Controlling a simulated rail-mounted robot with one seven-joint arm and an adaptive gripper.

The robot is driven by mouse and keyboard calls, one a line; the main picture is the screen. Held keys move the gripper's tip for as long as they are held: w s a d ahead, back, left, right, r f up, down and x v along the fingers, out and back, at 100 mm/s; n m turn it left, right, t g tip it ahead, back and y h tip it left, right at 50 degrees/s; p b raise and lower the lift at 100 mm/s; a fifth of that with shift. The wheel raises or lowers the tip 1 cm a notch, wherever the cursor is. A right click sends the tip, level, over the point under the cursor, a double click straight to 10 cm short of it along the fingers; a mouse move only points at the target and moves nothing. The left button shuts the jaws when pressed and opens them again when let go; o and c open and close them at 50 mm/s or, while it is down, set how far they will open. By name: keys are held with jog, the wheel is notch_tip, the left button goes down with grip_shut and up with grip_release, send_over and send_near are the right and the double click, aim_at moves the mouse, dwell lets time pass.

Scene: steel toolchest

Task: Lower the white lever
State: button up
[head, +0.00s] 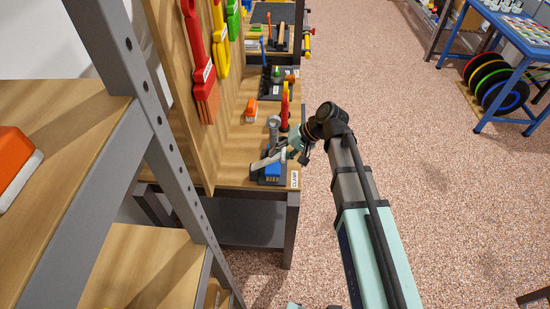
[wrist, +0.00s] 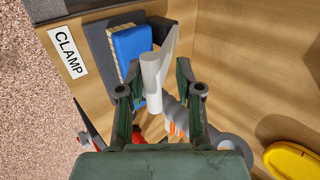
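The white lever (wrist: 152,80) has a round grip and a flat arm, and belongs to the clamp beside a blue block (wrist: 131,45). In the head view the lever (head: 262,162) slants above the blue block (head: 272,173) at the near end of the bench. My gripper (wrist: 160,72) is open, with the round grip between its fingers, nearer the left finger. Contact cannot be told. In the head view my gripper (head: 298,150) is at the lever's right end and partly hides it.
A "CLAMP" label (wrist: 66,52) is on the bench edge. A grey upright tool (head: 273,130), a red and yellow tool (head: 285,108) and an orange block (head: 250,110) stand behind the clamp. A wooden backboard (head: 180,90) rises on the left.

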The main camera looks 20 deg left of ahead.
jog(key=v, duration=0.9)
jog(key=shift+f, duration=0.1)
